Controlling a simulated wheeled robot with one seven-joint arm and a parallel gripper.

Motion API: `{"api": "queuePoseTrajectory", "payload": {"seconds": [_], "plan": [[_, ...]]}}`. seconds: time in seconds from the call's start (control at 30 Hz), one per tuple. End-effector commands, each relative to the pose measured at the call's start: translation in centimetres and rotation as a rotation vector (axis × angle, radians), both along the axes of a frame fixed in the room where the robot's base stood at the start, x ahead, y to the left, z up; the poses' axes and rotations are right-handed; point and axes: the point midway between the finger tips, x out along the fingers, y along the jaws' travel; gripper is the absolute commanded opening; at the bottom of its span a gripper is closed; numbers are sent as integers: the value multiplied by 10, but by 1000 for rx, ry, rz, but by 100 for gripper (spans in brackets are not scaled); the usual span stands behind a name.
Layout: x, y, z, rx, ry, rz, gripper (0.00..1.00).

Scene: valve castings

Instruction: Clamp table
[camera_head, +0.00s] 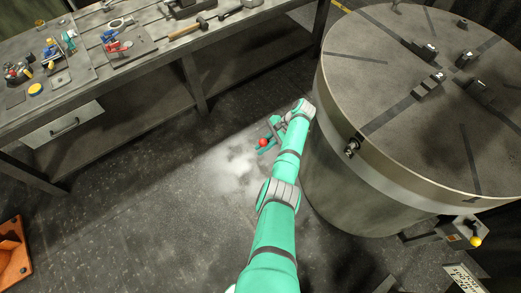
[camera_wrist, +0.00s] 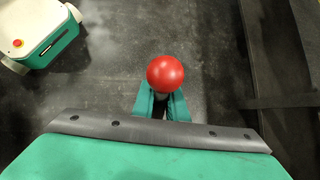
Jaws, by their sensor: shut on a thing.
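The round table (camera_head: 345,70), a large grey disc on a wide drum, stands at the right of the head view. A red ball knob (camera_head: 262,142) shows left of the drum, at the end of my arm. My gripper (camera_head: 269,146) is low beside the drum's left side. In the wrist view the red ball knob (camera_wrist: 165,73) sits at the tips of my gripper's teal fingers (camera_wrist: 163,98), which are shut on it. Any stem or lever behind the knob is hidden. Slots and several dark clamp blocks (camera_head: 428,86) are on the table top.
A workbench (camera_head: 150,70) with tools and small parts runs along the upper left. A yellow-knobbed lever (camera_head: 475,241) is at the drum's lower right. A fitting (camera_head: 352,146) sticks out from the drum rim. An orange object (camera_head: 12,255) lies lower left. The floor between is clear.

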Motion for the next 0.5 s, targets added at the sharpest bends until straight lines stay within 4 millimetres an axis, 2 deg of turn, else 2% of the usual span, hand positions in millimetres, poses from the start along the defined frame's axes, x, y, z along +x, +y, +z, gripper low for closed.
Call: {"api": "queuePoseTrajectory", "payload": {"seconds": [0.23, 0.27, 0.3, 0.33, 0.5], "plan": [[0, 3, 3, 6, 2, 7, 0], [0, 3, 3, 6, 2, 7, 17], [0, 3, 2, 5, 1, 7, 27], [0, 4, 2, 5, 2, 8, 31], [0, 5, 1, 4, 1, 9, 31]]}}
